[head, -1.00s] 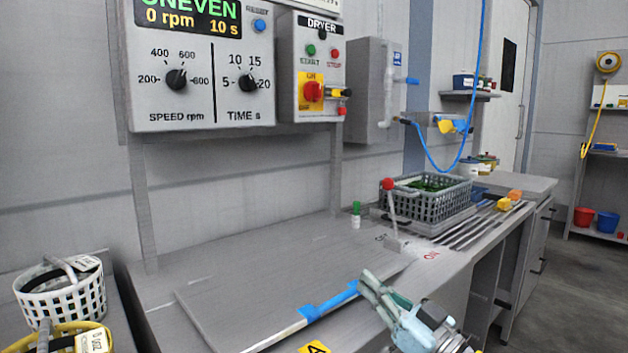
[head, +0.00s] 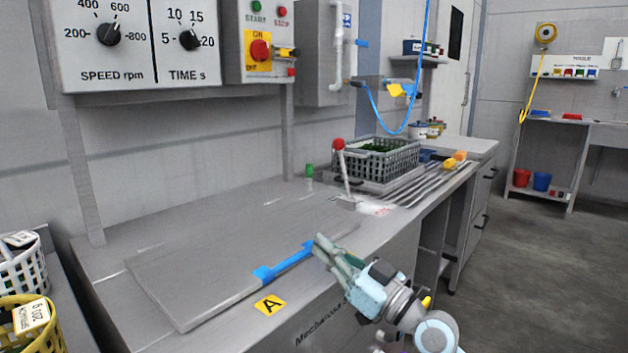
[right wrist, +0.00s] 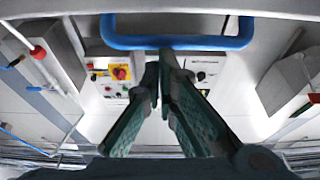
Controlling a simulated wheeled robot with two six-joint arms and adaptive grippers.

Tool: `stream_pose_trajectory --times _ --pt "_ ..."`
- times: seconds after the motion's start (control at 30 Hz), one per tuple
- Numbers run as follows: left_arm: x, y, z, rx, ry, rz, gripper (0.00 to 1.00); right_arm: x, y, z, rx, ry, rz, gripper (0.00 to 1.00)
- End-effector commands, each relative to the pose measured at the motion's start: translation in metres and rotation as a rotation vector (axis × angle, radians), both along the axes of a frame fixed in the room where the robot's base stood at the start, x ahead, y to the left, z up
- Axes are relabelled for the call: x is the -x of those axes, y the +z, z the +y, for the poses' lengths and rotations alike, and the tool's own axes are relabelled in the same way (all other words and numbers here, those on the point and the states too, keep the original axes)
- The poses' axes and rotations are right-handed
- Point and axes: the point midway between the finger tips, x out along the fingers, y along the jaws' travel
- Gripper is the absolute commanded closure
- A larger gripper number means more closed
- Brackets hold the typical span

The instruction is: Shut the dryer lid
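The dryer lid (head: 215,260) is a flat grey panel on the dryer top in the head view. It lies flat or nearly flat; I cannot tell if a small gap is left under it. Its blue handle (head: 285,262) runs along the front edge. My right gripper (head: 318,245) is at the right end of this handle, with its green fingers close together. In the right wrist view the handle (right wrist: 180,43) crosses just beyond the fingertips (right wrist: 160,62), and nothing shows between them. My left gripper is out of view.
A red-knobbed lever (head: 342,170) stands behind the lid's right side. A grey basket of greens (head: 385,162) sits farther back on the counter. White (head: 20,268) and yellow (head: 35,325) baskets stand at the left. The control panel (head: 145,45) hangs above. Floor at right is clear.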

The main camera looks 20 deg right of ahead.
Motion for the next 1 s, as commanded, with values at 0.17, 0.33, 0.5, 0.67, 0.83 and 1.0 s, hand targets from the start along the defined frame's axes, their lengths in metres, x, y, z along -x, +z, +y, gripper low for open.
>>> stream_pose_trajectory --times 0.17,0.33,0.5,0.67,0.83,1.0 --pt "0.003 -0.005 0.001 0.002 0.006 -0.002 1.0 -0.001 -0.003 0.0 0.007 0.001 0.019 1.0" --pt "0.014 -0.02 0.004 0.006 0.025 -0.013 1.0 0.001 0.015 -0.001 0.007 0.001 0.012 1.0" --pt "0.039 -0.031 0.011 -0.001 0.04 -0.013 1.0 0.006 0.046 -0.002 0.005 0.003 0.0 1.0" --pt "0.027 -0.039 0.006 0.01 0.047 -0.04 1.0 0.046 0.008 -0.026 0.013 0.004 0.006 1.0" --pt "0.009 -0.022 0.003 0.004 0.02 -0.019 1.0 0.073 -0.009 -0.042 0.009 0.003 -0.001 1.0" --pt "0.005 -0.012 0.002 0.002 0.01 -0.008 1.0 0.08 -0.01 -0.046 0.002 0.003 -0.002 1.0"
